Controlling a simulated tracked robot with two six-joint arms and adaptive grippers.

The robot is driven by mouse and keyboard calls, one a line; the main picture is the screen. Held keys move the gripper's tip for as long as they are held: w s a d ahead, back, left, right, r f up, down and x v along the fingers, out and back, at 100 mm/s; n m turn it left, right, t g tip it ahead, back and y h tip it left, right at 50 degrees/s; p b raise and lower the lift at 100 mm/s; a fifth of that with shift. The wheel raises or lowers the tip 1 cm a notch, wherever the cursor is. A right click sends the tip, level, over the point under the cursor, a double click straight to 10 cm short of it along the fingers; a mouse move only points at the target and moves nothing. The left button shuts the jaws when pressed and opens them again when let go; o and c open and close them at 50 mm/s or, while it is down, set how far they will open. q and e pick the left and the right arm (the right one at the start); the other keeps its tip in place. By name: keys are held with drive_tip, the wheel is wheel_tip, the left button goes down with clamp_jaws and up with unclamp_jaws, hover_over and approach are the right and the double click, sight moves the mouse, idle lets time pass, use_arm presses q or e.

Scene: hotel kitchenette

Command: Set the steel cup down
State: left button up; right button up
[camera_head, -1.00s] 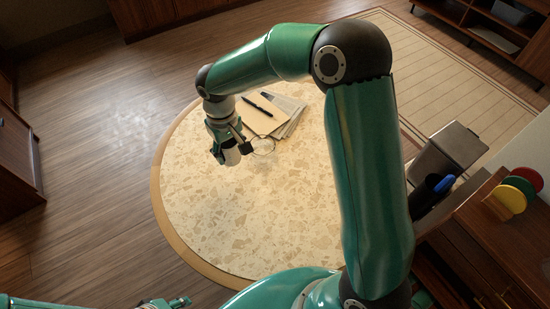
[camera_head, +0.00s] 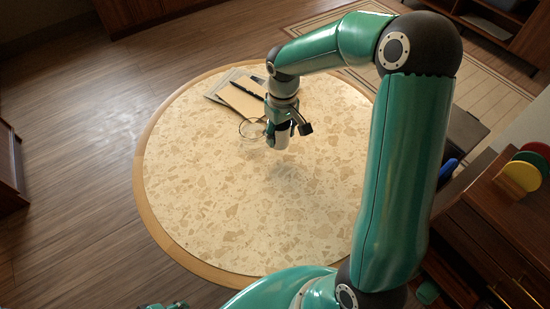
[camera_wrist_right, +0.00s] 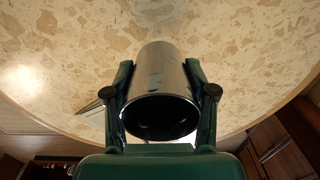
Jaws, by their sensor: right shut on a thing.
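The steel cup (camera_wrist_right: 160,75) is between the two fingers of my right gripper (camera_wrist_right: 160,105) in the right wrist view, its dark open mouth toward the camera. The round speckled table (camera_wrist_right: 55,60) lies beyond it. In the head view my right gripper (camera_head: 280,133) is over the table (camera_head: 220,200), pointing down, shut on the cup (camera_head: 282,140), which is mostly hidden there. I cannot tell whether the cup's base touches the tabletop. Only a sliver of my left gripper (camera_head: 168,306) shows at the bottom edge; its jaws cannot be made out.
A notepad (camera_head: 240,102) with a dark pen (camera_head: 248,90) lies on papers at the table's far side. A thin clear ring-shaped thing (camera_head: 252,128) is just left of my right gripper. The table's front and left are bare. A cabinet (camera_head: 500,225) with coloured discs (camera_head: 525,172) stands at right.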

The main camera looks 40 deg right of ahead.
wheel_tip(320, 180, down, 11)
drive_tip(key=shift+f, duration=0.1)
drive_tip(key=o, duration=1.3)
